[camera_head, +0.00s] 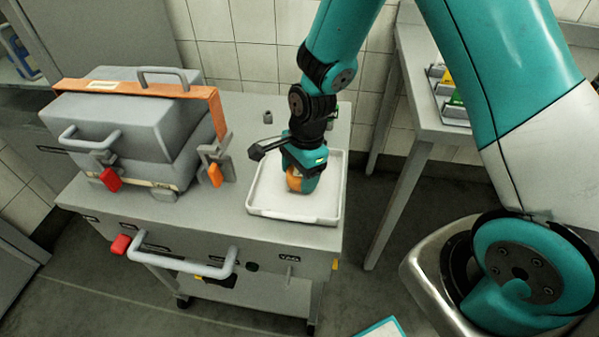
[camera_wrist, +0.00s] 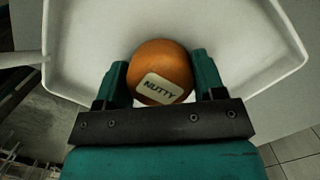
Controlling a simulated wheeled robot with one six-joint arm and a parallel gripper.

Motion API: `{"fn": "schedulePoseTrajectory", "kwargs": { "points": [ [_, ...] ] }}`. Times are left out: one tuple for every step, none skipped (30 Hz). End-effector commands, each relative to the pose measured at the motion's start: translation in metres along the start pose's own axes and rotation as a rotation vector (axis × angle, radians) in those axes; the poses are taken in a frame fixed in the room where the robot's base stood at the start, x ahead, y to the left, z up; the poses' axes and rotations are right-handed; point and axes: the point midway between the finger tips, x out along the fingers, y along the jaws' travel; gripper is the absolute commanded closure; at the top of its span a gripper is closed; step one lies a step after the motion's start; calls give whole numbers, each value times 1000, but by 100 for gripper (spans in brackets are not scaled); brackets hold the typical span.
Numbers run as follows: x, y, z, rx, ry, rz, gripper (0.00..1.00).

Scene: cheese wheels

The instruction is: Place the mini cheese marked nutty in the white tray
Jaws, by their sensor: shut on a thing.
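The mini cheese (camera_wrist: 158,62) is a round orange piece with a pale label reading NUTTY in the wrist view. My gripper (camera_wrist: 160,82) is shut on it, one finger on each side. In the head view the cheese (camera_head: 294,180) shows as a small orange patch at my gripper (camera_head: 300,186), partly hidden by the fingers. The white tray (camera_head: 256,201) lies on the grey cart top. My gripper points down inside the tray's outline, with the cheese over or at its floor; I cannot tell whether it touches.
A large grey box-shaped machine (camera_head: 125,120) with an orange bar stands left of the tray. A small grey cylinder (camera_head: 267,117) stands behind the tray. A side table (camera_head: 415,110) at the right holds coloured items. The tray floor around the cheese looks clear.

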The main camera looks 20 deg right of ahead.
Motion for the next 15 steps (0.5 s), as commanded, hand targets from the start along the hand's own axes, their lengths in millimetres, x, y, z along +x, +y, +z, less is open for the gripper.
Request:
{"fn": "schedulePoseTrajectory", "kwargs": {
  "points": [
    [-1,0,0,0,0,-1,63],
    [-1,0,0,0,0,-1,63],
    [-1,0,0,0,0,0,63],
    [0,0,0,0,0,0,63],
    [0,0,0,0,0,0,63],
    [2,0,0,0,0,0,63],
    [3,0,0,0,0,0,63],
    [3,0,0,0,0,0,35],
    [2,0,0,0,0,0,25],
    [2,0,0,0,0,0,19],
    [2,0,0,0,0,0,12],
    [2,0,0,0,0,0,11],
    [2,0,0,0,0,0,11],
    [2,0,0,0,0,0,11],
    [2,0,0,0,0,0,11]
  ]
}}
